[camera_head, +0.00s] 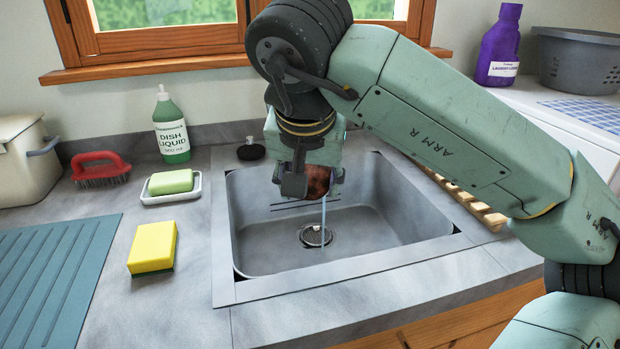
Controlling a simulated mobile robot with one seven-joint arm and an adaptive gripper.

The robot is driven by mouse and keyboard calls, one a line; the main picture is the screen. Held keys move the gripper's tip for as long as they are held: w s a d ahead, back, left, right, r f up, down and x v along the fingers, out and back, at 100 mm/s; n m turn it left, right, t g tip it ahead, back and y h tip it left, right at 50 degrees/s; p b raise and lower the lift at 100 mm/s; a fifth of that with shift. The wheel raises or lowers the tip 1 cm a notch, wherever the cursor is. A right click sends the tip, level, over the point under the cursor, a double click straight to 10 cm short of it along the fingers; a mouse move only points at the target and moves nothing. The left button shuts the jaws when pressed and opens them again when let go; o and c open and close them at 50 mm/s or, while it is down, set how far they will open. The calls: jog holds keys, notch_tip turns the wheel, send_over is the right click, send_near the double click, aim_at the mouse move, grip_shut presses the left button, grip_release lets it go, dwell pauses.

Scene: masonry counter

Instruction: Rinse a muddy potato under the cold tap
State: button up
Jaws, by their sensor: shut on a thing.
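My gripper (314,183) hangs over the grey sink (275,255) and is shut on a brown potato (318,180). The potato is partly hidden by the fingers, so I cannot tell how much mud is on it. A thin stream of water (323,215) falls from the potato's underside to beside the round drain (315,236) in the basin floor. The tap's spout is hidden behind my arm. A small black knob (251,150) stands at the back left of the sink.
Left of the sink are a yellow sponge (153,247), green soap on a white dish (190,191), a green dish-liquid bottle (171,130), a red brush (100,167) and a teal draining mat (55,270). A wooden slatted rack (488,215) is partly hidden at right. The front counter is clear.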

jog(key=w+d+f+p, duration=0.1)
jog(key=w+f, duration=0.1)
jog(key=w, duration=1)
jog(key=shift+w+f, duration=0.3)
jog(key=shift+w, duration=0.05)
jog(key=shift+d, duration=0.25)
dwell(0.4)
jog(key=shift+d, duration=0.45)
jog(key=shift+a, duration=0.15)
jog(key=shift+a, duration=0.5)
jog(key=shift+d, duration=0.2)
jog(key=shift+d, duration=0.4)
